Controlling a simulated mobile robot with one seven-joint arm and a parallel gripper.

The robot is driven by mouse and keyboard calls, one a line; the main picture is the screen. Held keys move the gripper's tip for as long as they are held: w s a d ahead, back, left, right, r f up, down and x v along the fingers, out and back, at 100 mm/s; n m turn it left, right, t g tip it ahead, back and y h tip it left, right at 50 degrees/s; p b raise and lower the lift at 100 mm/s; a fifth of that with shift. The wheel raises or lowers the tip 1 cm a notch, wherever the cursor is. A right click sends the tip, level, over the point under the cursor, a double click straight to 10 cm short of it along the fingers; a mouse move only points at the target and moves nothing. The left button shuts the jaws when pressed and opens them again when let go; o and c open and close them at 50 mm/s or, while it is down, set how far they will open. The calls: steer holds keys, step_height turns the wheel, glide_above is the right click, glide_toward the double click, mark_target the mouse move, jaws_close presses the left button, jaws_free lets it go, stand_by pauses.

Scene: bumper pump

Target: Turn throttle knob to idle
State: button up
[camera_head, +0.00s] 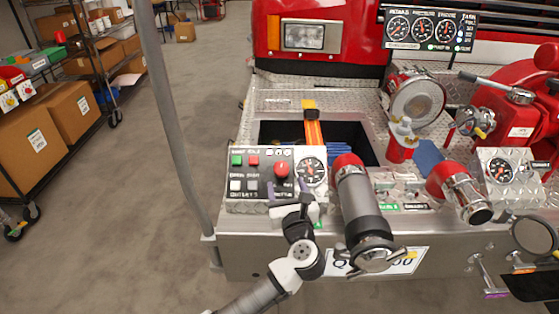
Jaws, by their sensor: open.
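A control panel (233,177) stands on the left of the truck's front bumper. A round red knob (281,169) sits on its face, left of a dial gauge (311,172); I take it to be the throttle knob, but the labels are too small to read. Its pointer setting cannot be made out. My gripper (288,193) is open in front of the lower right of the panel, just below the red knob. Its fingers hide part of the panel's lower edge. I cannot tell whether a finger touches the knob.
Green and red buttons (253,160) are on the panel's left side. A large grey nozzle (358,205) with a red collar rises close on the panel's right. A grey post (172,120) stands to the left. Shelves with boxes (68,115) line the far left; the floor between is clear.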

mark_target(282, 172)
steer(key=w, duration=0.3)
steer(key=w+a+p, duration=0.1)
steer(key=w, duration=0.2)
steer(key=w+p, duration=0.1)
steer(key=w, duration=0.2)
steer(key=shift+w+a, duration=0.25)
steer(key=shift+a, duration=0.1)
steer(key=c, duration=1)
